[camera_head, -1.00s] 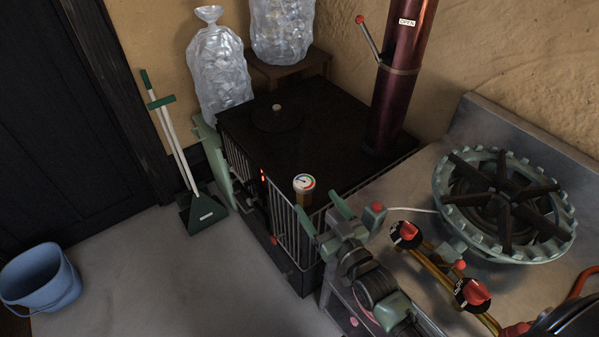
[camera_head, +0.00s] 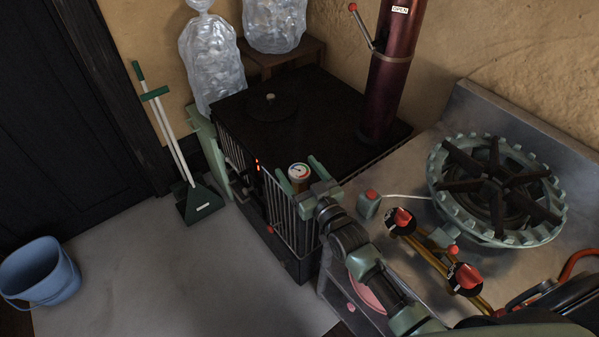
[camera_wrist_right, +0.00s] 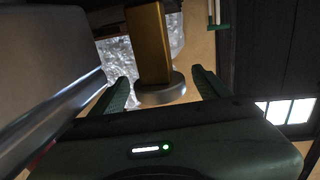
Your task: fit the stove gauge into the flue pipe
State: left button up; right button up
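The stove gauge (camera_head: 299,171) has a round white face with a coloured scale, over a brownish body, at the front edge of the black stove. My right gripper (camera_head: 297,166) is open with one finger on each side of it. In the right wrist view, the gauge's grey disc and brass-coloured block (camera_wrist_right: 149,45) show between the two green fingers, with gaps on both sides. What holds the gauge up is not clear. The dark red flue pipe (camera_head: 391,80) rises from the stove's back right, with an OPEN label and a red-knobbed lever. My left gripper is not in view.
The black stove top (camera_head: 320,110) is mostly bare. A steel counter with a green-rimmed burner (camera_head: 495,188) and red knobs (camera_head: 465,277) lies to the right. Clear bags (camera_head: 212,65) stand behind. A dustpan (camera_head: 203,203) and blue bucket (camera_head: 40,273) are at left; floor between is free.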

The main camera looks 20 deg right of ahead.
jog(key=c, duration=1.3)
jog(key=shift+r, duration=0.1)
jog(key=shift+c, duration=0.2)
notch_tip(320, 180, up, 30)
jog(key=p, duration=1.3)
